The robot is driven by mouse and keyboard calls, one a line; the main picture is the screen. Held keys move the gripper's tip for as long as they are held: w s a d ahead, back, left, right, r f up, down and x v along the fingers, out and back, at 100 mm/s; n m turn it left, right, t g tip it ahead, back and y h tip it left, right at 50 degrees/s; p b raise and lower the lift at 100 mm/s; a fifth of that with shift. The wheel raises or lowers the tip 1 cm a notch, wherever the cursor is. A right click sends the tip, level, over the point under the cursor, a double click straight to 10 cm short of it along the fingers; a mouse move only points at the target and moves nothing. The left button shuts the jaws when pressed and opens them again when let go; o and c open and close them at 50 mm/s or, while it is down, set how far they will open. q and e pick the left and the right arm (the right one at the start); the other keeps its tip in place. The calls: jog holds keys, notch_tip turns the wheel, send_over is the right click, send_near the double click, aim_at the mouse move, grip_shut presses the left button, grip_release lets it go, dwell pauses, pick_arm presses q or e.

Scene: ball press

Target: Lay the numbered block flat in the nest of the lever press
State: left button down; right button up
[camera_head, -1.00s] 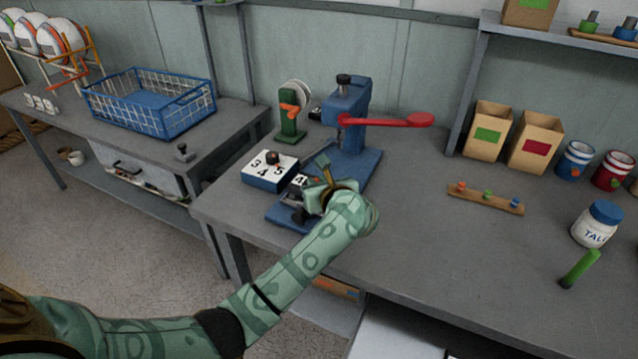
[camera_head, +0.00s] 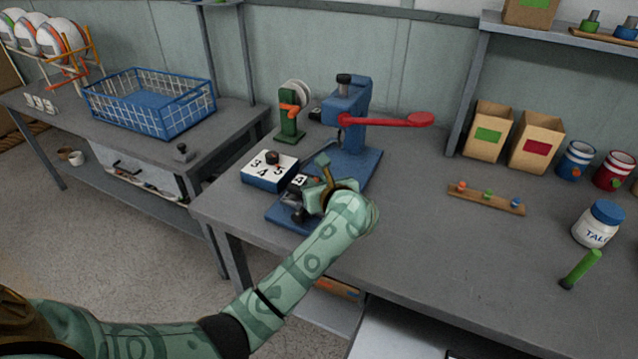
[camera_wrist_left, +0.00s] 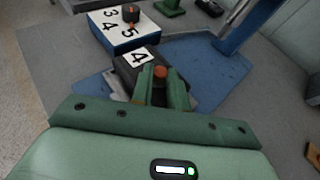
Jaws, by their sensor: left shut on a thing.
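The lever press (camera_head: 350,120) is blue with a red lever (camera_head: 390,121) sticking out to the right. Its blue base plate (camera_head: 360,168) spreads forward to the table's front edge. My left gripper (camera_head: 312,192) is over the front of this plate. In the wrist view the gripper (camera_wrist_left: 160,88) is shut on the dark numbered block (camera_wrist_left: 125,72), whose white face reads 4. That face also shows in the head view (camera_head: 299,180). The block sits low over the plate; I cannot tell whether it touches the nest, which is mostly hidden. My right gripper is out of view.
A blue box (camera_head: 268,176) with numbers on a white top and a dark knob stands close left of the block. A green reel stand (camera_head: 290,122) is behind it. A wooden strip with pegs (camera_head: 486,197) lies to the right.

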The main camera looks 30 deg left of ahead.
pick_arm(q)
jog(key=shift+f+b, duration=0.65)
jog(key=shift+f, duration=0.2)
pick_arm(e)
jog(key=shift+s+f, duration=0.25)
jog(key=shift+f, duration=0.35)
pick_arm(q)
jog(key=c, duration=1.3)
grip_release()
jog(key=shift+r, duration=0.1)
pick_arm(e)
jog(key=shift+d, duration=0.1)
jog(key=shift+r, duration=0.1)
